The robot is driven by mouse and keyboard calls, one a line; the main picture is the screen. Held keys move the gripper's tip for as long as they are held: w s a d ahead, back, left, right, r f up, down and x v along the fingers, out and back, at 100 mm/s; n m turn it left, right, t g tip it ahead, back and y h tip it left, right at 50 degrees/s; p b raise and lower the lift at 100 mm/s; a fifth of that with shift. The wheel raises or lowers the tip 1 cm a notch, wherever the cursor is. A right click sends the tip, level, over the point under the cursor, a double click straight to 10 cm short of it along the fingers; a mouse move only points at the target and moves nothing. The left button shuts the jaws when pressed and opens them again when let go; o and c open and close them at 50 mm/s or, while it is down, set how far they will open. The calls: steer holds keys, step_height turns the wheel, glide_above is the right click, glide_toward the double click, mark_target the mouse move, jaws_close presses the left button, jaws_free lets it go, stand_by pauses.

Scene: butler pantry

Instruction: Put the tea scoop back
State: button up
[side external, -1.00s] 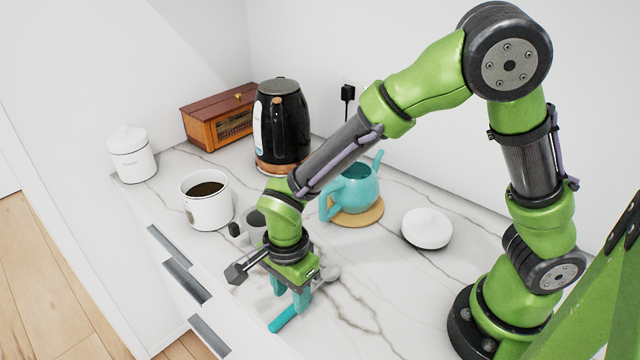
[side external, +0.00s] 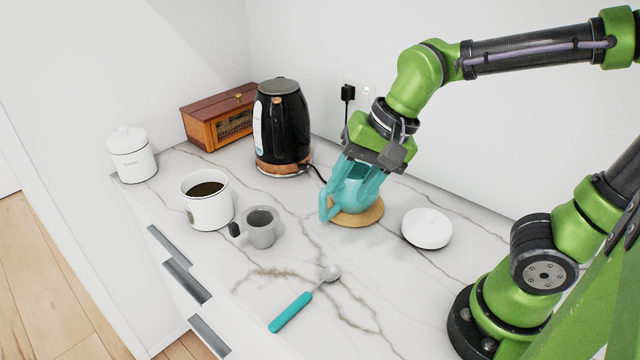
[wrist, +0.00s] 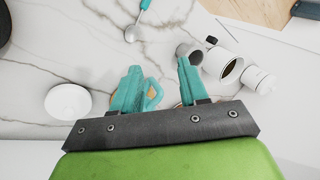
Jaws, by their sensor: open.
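The tea scoop (side external: 293,311), with a teal handle and a small silver bowl, lies on the marble counter near its front edge. Its bowl end also shows at the top of the wrist view (wrist: 132,34). An open white canister (side external: 209,212) with dark contents stands to the left, behind the scoop. Whether the fingers touch the teapot cannot be told.
A white round lid (side external: 427,229) lies right of the teapot. A black kettle (side external: 284,130), wooden box (side external: 218,121) and lidded white canister (side external: 132,158) stand behind. Counter around the scoop is clear.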

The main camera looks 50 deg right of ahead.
steer(key=s+d+r+n+t, duration=0.2)
steer(key=s+d+n+t, duration=0.1)
steer(key=s+d+n, duration=0.1)
steer(key=shift+d+n+h, duration=0.4)
steer(key=shift+d+n, duration=0.1)
steer(key=shift+n, duration=0.2)
